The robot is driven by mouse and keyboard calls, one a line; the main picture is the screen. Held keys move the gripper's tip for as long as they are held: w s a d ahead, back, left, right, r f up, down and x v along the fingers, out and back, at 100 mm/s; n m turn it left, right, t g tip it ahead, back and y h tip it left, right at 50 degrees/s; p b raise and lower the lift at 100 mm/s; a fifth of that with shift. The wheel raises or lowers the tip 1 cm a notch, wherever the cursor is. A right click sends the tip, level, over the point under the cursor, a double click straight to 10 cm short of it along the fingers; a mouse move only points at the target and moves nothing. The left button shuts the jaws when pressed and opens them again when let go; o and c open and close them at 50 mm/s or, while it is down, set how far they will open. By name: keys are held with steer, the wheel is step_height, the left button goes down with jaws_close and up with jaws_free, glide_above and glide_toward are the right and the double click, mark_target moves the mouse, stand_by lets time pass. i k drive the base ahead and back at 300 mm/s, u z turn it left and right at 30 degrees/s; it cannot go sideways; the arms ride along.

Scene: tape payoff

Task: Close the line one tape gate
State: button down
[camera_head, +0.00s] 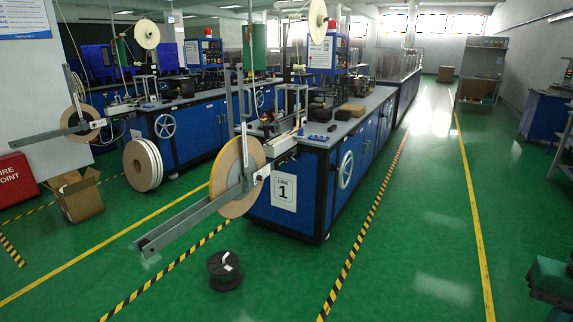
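The line one machine is a blue bench (318,185) in the middle, marked by a white sign reading "LINE 1" (284,191). A large tan tape reel (228,180) with a yellow rim stands at its near end. A long grey metal bar (190,219) runs from the reel's hub out to the lower left, over the floor. A thin grey upright (243,120) stands above the reel. I cannot tell which part is the tape gate, or whether it is open or closed. My gripper is not in view.
A black spool (224,270) lies on the green floor in front of the reel. A second blue machine (190,125) with a similar reel stands behind left. A cardboard box (76,195) and red fire box (17,181) are at left. The right aisle (420,210) is clear.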

mark_target(267, 135)
steer(key=u, duration=0.25)
steer(key=i, duration=3.2)
steer(key=u, duration=0.1)
